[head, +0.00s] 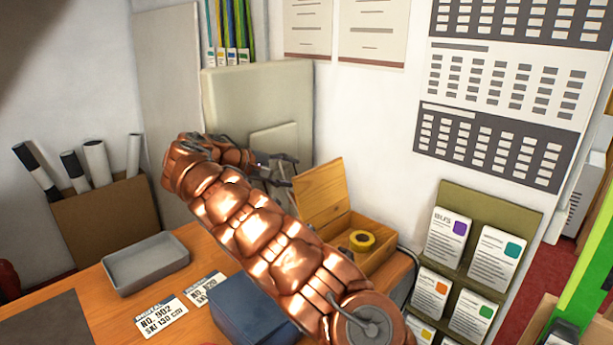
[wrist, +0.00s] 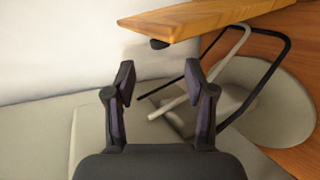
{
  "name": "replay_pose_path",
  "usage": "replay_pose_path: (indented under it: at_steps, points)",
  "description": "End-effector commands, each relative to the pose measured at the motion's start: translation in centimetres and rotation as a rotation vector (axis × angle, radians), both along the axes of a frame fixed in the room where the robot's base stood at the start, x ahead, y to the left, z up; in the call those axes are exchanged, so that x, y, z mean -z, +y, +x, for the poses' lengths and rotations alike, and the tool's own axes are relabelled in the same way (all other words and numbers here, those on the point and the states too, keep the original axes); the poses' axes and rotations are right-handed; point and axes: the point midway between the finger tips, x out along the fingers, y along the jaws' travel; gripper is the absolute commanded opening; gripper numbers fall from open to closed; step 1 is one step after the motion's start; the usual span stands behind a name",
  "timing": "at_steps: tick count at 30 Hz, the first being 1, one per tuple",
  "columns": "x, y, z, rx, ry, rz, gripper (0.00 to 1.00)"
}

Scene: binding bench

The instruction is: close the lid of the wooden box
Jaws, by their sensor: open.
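The wooden box (head: 378,262) stands at the back right of the bench, with its lid (head: 320,190) raised and leaning back. A roll of yellow tape (head: 362,240) lies inside it. My gripper (head: 286,170) is to the left of the raised lid, up near its upper part; my arm hides part of the box's front left. In the wrist view my gripper (wrist: 157,76) is open with nothing between its fingers. A wooden edge, seemingly the lid (wrist: 215,17), shows above and beyond the fingertips, apart from them.
A grey tray (head: 146,268), paper labels (head: 163,317) and a blue box (head: 245,312) are on the bench. A card rack (head: 470,262) stands right of the wooden box. Beige panels (head: 258,95) stand behind my gripper. Dark and pale bars (wrist: 245,80) show below the lid in the wrist view.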

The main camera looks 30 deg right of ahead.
Motion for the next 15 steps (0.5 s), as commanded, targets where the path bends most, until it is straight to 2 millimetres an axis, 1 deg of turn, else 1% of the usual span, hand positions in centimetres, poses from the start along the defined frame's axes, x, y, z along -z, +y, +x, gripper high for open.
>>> replay_pose_path:
  at_steps: [9,15]
  points:
    - [1.6,-4.0,-0.3,0.003,0.001,0.000,0.55]
    - [2.7,-6.0,-0.4,0.003,0.003,0.000,0.55]
